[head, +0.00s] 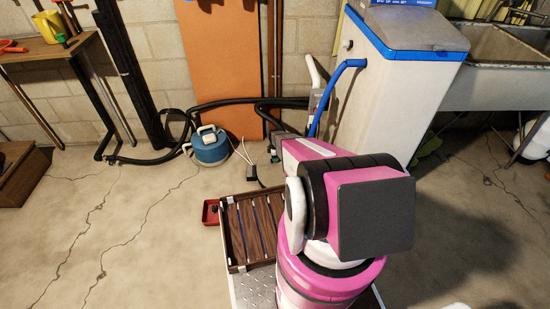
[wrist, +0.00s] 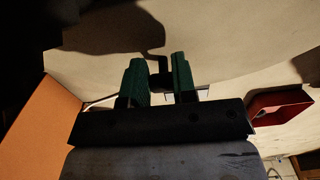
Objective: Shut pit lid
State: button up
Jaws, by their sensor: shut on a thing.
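My gripper (wrist: 159,80) shows in the wrist view with two green fingers. They are shut on a small dark piece (wrist: 158,66) between them, and its full shape is lost in shadow. I cannot tell whether that piece belongs to the pit lid. No pit lid can be clearly made out in either view. A broad pale surface lies beyond the fingers in the wrist view, with a dark shadow across it. In the head view my pink arm hides most of the gripper and the floor behind it.
A red box (head: 210,212) lies on the floor; it also shows in the wrist view (wrist: 279,104). A blue tank (head: 209,150) and black hoses lie near the wall. The white water softener (head: 385,95) stands behind my arm. The left floor is mostly clear.

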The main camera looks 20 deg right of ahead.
jog(key=shift+s+d+f, duration=0.1)
jog(key=shift+d+f, duration=0.35)
jog(key=shift+f, duration=0.3)
jog(key=shift+d+f, duration=0.4)
jog(key=shift+f, duration=0.35)
jog(key=o, duration=0.9)
jog(key=shift+c, duration=0.2)
jog(key=shift+r, duration=0.1)
notch_tip(320, 180, up, 11)
jog(key=s+a+r+m, duration=0.4)
jog(key=s+r, duration=0.5)
jog(key=r, duration=0.3)
jog(key=s+a+r+m, duration=0.3)
jog(key=s+r+m, duration=0.3)
jog(key=s+r, duration=0.4)
jog(key=s+a+r+m, duration=0.4)
jog(key=s+r, duration=0.6)
jog(key=r, duration=0.4)
jog(key=shift+a+m, duration=0.3)
jog(key=shift+m, duration=0.6)
